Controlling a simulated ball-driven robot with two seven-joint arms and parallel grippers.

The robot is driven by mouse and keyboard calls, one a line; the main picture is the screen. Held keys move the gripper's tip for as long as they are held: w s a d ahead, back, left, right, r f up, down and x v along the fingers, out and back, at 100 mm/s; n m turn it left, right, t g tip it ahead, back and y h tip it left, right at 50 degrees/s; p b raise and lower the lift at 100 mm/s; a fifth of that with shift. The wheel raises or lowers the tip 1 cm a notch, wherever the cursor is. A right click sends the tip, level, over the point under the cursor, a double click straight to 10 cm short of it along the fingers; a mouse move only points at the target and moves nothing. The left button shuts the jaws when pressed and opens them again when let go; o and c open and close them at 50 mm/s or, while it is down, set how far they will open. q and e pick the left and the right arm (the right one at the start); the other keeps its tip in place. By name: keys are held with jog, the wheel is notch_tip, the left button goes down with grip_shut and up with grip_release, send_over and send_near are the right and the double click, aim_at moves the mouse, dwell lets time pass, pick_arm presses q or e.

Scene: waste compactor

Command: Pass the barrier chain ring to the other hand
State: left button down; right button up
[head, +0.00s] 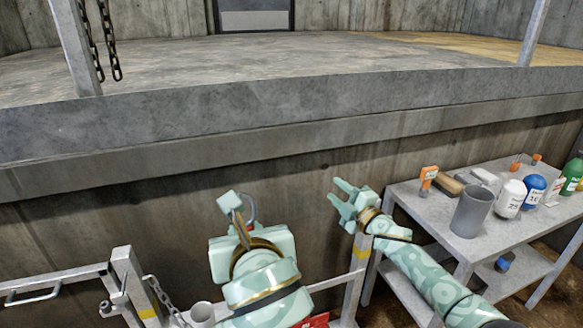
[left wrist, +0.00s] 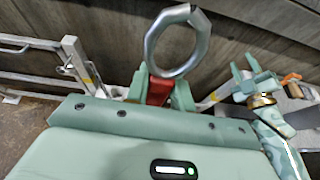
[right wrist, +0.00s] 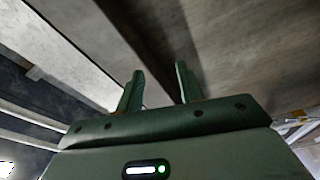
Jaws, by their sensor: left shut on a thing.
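The barrier chain ring is a grey metal ring (left wrist: 149,47) with a red part (left wrist: 158,91) at its base in the left wrist view. My left gripper (head: 240,212) is shut on it at the red part, and the ring stands out beyond the fingers. In the head view the ring (head: 252,208) shows only partly, behind the fingers. My right gripper (head: 338,192) is open and empty, to the right of the ring and apart from it. In the right wrist view nothing is between its two fingers (right wrist: 159,72).
A metal table (head: 411,190) at the right holds a grey cup (head: 470,212), a white bottle (head: 509,200), a blue bottle (head: 534,187) and other items. A metal barrier (head: 124,268) with a chain (head: 160,295) is at lower left. A concrete ledge (head: 290,113) runs across ahead.

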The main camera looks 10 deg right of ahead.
jog(key=s+a+r+n+g+y, duration=0.2)
jog(key=a+r+n+g+y, duration=0.15)
jog(key=r+n, duration=0.5)
jog(key=s+a+r+n+g+y, duration=0.3)
jog(key=a+r+n+y, duration=0.15)
jog(key=r+n, duration=0.4)
jog(key=s+a+r+n+g+y, duration=0.2)
jog(key=a+r+n+g+y, duration=0.15)
jog(key=r+n, duration=0.45)
pick_arm(q)
jog(key=shift+s, duration=0.1)
pick_arm(e)
jog(key=s+a+f+n+g+h, duration=0.2)
jog(key=s+n+g+h, duration=0.1)
jog(key=s+n+g, duration=0.5)
jog(key=s+a+f+n+g+h, duration=0.1)
jog(key=s+f+n+g+h, duration=0.15)
jog(key=s+n, duration=0.6)
jog(key=s+a+f+n, duration=0.2)
jog(key=a+f, duration=0.1)
jog(key=a, duration=0.8)
jog(key=shift+f+g+h, duration=0.25)
jog(key=shift+g+h, duration=0.05)
jog(key=shift+g, duration=0.15)
jog(key=shift+n, duration=0.25)
